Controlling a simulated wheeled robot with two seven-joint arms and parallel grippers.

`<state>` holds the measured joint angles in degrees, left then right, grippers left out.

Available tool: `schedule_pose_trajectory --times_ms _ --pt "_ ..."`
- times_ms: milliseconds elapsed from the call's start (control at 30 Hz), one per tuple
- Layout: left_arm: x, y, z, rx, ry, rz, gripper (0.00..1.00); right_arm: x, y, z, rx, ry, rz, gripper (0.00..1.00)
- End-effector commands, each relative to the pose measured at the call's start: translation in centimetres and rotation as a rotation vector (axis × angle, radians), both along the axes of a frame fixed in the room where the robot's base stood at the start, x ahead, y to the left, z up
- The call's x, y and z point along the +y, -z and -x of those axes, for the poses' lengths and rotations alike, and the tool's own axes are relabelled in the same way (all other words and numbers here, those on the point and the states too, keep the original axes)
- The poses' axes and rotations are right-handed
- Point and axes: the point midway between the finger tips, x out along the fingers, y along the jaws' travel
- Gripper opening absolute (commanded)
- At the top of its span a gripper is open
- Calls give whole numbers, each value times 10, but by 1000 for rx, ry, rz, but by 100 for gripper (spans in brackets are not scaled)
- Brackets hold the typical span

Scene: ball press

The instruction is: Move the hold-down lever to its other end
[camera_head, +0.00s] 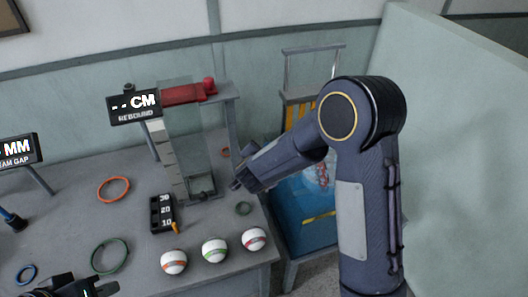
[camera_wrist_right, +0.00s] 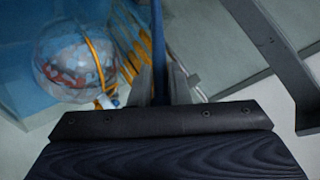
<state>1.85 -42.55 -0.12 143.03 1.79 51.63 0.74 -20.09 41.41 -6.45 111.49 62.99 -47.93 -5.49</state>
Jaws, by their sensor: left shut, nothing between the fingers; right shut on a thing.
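My right gripper (camera_wrist_right: 161,88) shows in the right wrist view, its fingers shut on a narrow dark blue bar (camera_wrist_right: 158,40). I cannot tell for sure that this bar is the hold-down lever. In the head view my right arm crosses the right half, in front of the blue bin, and its fingertips are not clear there. My left gripper (camera_head: 78,288) is low at the left edge of the head view, shut and empty, partly cut off. No other part is clearly the hold-down lever.
A clear ball with red bits (camera_wrist_right: 78,65) lies in the blue bin (camera_head: 290,222). On the grey table (camera_head: 75,190) stand a rebound display (camera_head: 134,106), a clear column (camera_head: 185,135), a numbered block (camera_head: 161,213), three striped balls (camera_head: 214,250) and several rings (camera_head: 114,189). A partition (camera_head: 455,130) stands right.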

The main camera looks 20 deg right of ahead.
Motion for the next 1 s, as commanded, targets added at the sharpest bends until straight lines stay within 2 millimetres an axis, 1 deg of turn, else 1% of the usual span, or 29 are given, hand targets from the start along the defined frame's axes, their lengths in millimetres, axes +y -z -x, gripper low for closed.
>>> schedule_pose_trajectory --times_ms 33,367,400,533,567,833,933,1000 --pt "0 -2 0 0 0 0 0 -11 -5 -2 -9 27 11 0" --pt "0 -1 0 0 0 0 0 -11 -4 -2 -7 27 11 0" --pt "0 -1 0 0 0 0 0 -11 -4 -2 -7 27 11 19" --pt "0 -1 0 0 0 0 0 -11 -4 -2 -8 26 11 36" --pt "0 -1 0 0 0 0 0 -11 -4 -2 -8 26 11 38" --pt "0 -1 0 0 0 0 0 -8 -5 0 -8 22 10 38" --pt "0 0 0 0 0 0 0 -4 -11 7 -11 20 10 38" --pt "0 2 0 0 0 0 0 1 -17 16 -11 19 8 38"
